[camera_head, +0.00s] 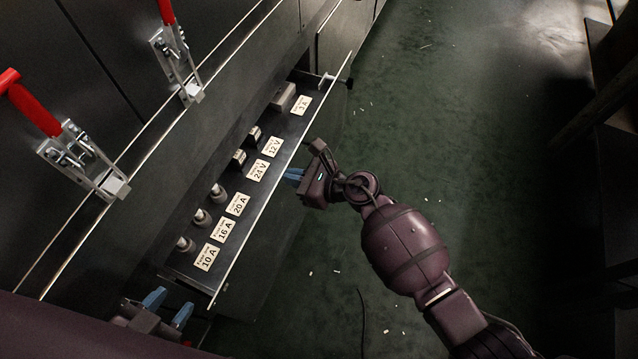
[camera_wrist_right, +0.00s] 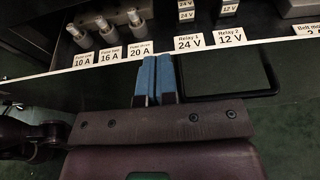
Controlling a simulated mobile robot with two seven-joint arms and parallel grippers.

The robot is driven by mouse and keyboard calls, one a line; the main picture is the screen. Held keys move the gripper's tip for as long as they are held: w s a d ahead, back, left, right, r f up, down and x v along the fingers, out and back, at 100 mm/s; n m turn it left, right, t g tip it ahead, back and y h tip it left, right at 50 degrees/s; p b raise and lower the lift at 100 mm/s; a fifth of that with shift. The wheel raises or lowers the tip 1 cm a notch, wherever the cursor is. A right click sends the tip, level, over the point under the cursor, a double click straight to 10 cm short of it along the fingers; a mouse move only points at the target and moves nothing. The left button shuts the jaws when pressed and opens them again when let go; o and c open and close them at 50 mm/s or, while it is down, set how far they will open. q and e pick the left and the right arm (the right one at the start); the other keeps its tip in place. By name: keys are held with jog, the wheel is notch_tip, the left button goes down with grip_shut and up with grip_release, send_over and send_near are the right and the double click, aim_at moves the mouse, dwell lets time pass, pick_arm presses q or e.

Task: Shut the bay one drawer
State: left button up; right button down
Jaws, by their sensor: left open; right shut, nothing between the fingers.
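The drawer (camera_head: 245,232) stands pulled out from the dark cabinet, holding fuses and relays behind labels from 10 A to 1 A. Its pale front edge (camera_wrist_right: 60,72) crosses the right wrist view. My right gripper (camera_head: 293,175) is shut and empty, its blue fingertips (camera_wrist_right: 157,80) at the drawer front near the 20 A and 24 V labels. I cannot tell if they touch it. A black bar handle (camera_wrist_right: 273,82) shows just right of the fingers in the wrist view. My left gripper (camera_head: 168,306) is open and empty, by the drawer's near end at the lower left.
Two toggle clamps with red handles (camera_head: 32,104) (camera_head: 167,12) are mounted on the cabinet left of the drawer. The green floor (camera_head: 450,110) right of the drawer is mostly clear, with small pale scraps. A dark structure (camera_head: 610,190) stands along the right edge.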

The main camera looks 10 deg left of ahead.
jog(key=w+a+b, duration=0.1)
jog(key=a, duration=0.7)
jog(key=shift+w, duration=0.3)
